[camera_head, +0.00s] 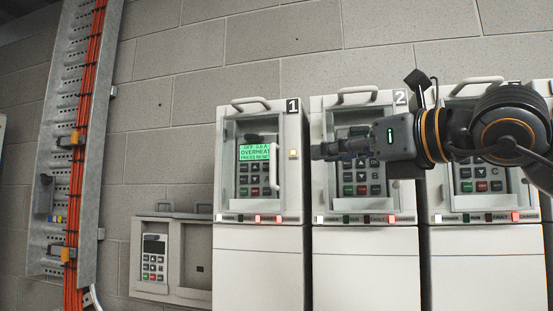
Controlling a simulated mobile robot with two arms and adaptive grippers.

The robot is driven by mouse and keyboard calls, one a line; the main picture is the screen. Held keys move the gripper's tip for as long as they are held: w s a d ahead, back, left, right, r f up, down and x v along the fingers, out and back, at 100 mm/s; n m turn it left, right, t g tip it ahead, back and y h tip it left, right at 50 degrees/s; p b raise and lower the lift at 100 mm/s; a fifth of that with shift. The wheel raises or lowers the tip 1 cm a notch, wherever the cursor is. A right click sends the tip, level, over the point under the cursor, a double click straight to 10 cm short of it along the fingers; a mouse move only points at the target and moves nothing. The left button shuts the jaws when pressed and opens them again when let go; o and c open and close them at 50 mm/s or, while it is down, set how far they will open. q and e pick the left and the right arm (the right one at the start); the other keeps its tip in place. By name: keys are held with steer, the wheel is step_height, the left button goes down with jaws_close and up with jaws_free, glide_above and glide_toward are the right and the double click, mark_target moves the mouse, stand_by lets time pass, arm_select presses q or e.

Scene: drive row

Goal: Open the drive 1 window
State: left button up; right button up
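A pale upright handle (274,167) stands at the window's right side. A small yellow square (293,154) is on the frame right of the handle. My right gripper (317,152) reaches in from the right across drive 2, its tips just right of drive 1 and apart from the handle. Its fingers look edge-on, so their gap cannot be judged. My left gripper is out of view.
Drive 2 (365,215) and a third drive (480,217) stand close on the right, partly hidden by my arm. A lower keypad panel (154,258) is at the left. A metal cable tray (90,150) with orange cables runs up the block wall.

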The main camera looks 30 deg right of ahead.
mark_target(274, 162)
steer(key=w+p, duration=0.1)
steer(key=w, duration=0.2)
steer(key=w+a+p, duration=0.1)
steer(key=w, duration=0.3)
steer(key=w+p, duration=0.1)
steer(key=w, duration=0.3)
steer(key=shift+w+a+p, duration=0.2)
steer(key=shift+a+p, duration=0.1)
steer(key=shift+p, duration=0.05)
steer(key=shift+w+a, duration=0.15)
steer(key=shift+w, duration=0.15)
steer(key=shift+w+a+f, duration=0.1)
steer(key=shift+w, duration=0.05)
steer(key=shift+c, duration=0.4)
jaws_close()
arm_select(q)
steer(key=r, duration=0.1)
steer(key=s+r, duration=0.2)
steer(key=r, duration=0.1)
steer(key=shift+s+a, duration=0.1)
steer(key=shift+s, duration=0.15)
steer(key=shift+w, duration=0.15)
